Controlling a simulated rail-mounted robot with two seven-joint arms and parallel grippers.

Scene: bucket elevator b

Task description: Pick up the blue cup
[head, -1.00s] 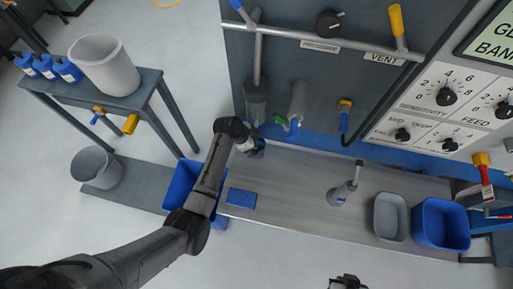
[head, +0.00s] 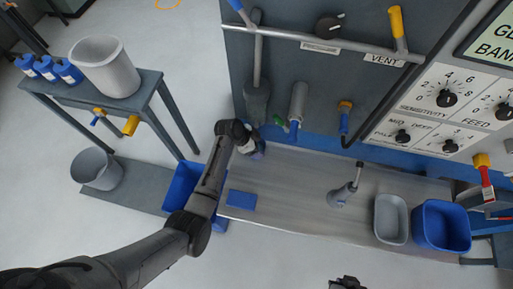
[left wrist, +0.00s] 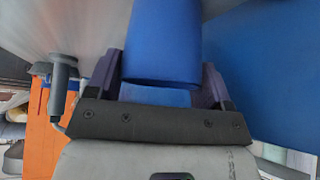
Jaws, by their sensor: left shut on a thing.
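The blue cup (left wrist: 165,45) fills the upper middle of the left wrist view, between the purple fingers of my left gripper (left wrist: 163,85). The fingers are shut on it, one on each side. In the head view my left gripper (head: 258,151) is at the back left of the metal counter, close to the machine panel. The cup is mostly hidden there by the hand and wrist. My right gripper (head: 347,283) shows only as a dark tip at the bottom edge of the head view. Its jaws cannot be made out.
A grey spouted fixture (head: 343,194), a grey bin (head: 390,220) and a blue bin (head: 441,226) stand to the right. Pipes and valves hang above. A blue crate (head: 181,187) sits below my left arm.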

